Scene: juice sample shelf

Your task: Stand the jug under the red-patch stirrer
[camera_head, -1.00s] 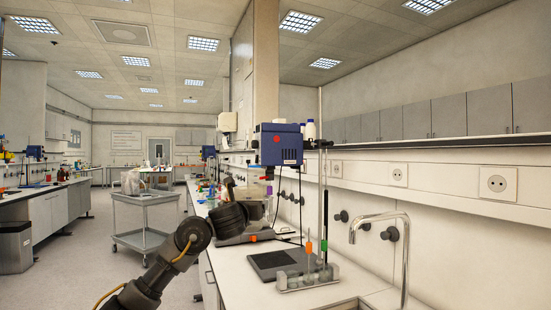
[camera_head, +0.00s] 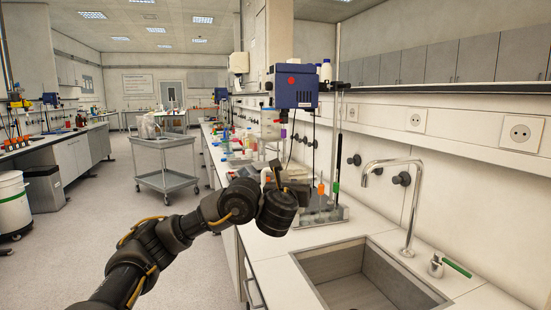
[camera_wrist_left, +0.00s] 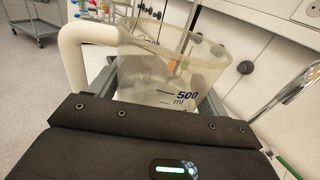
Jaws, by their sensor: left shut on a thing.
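The red-patch stirrer (camera_head: 293,88) is a blue motor box with a red dot on its front, held on a metal stand above the bench at centre in the head view. The jug (camera_wrist_left: 158,75) is a clear measuring jug with a 500 ml mark and a pale handle, close in front of the left wrist camera. My left gripper (camera_head: 286,184) is shut on the jug; its dark body also fills the lower part of the wrist view. My right gripper is not in view.
A sink (camera_head: 365,285) with a curved tap (camera_head: 411,205) lies at the front right of the bench. A rack of tubes (camera_head: 326,215) stands just right of my gripper. Bottles crowd the bench beyond. A grey cart (camera_head: 166,183) stands in the aisle, where floor is free.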

